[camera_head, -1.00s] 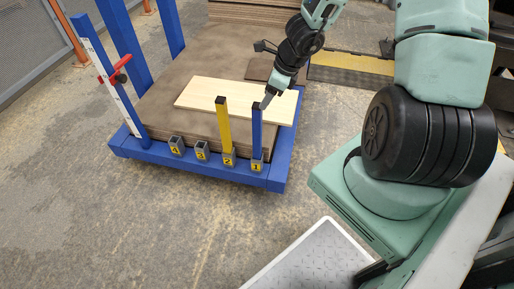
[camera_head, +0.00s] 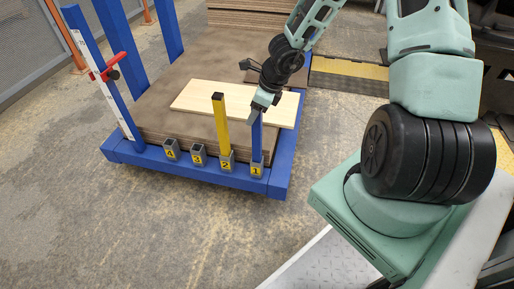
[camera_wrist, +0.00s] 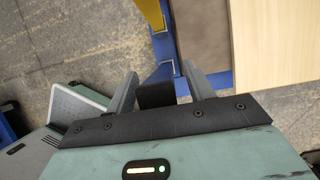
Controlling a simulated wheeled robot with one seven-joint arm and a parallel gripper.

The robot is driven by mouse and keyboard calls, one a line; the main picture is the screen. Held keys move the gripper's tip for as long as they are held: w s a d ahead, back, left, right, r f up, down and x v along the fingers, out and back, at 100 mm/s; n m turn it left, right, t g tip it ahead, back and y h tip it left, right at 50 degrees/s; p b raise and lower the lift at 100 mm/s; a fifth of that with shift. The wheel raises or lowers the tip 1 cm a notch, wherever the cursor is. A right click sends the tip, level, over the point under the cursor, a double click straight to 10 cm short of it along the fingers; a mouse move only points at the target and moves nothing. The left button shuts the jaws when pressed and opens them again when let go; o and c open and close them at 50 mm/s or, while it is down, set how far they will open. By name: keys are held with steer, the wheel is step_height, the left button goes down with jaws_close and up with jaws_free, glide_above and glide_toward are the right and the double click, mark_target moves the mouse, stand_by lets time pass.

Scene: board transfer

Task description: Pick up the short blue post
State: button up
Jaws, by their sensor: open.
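The short blue post (camera_head: 256,138) stands upright in the socket labelled 1 at the front right of the blue cart. My gripper (camera_head: 260,107) is at the top of this post, pointing down and hiding its upper end. In the wrist view my gripper's two fingers (camera_wrist: 160,82) are apart. A black block, which looks like the post's cap (camera_wrist: 154,95), lies between them. The fingers do not visibly close on it; whether one touches it I cannot tell.
A taller yellow post (camera_head: 220,125) stands close by in socket 2. Sockets 3 (camera_head: 198,155) and 4 (camera_head: 171,150) are empty. A pale board (camera_head: 205,97) lies on the brown stack (camera_head: 165,85) behind the posts. A blue upright with red clamp (camera_head: 106,68) stands at left.

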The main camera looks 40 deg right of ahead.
jaws_close()
steer(key=shift+r, duration=0.15)
step_height(320, 180, up, 18)
steer(key=p, duration=1.8)
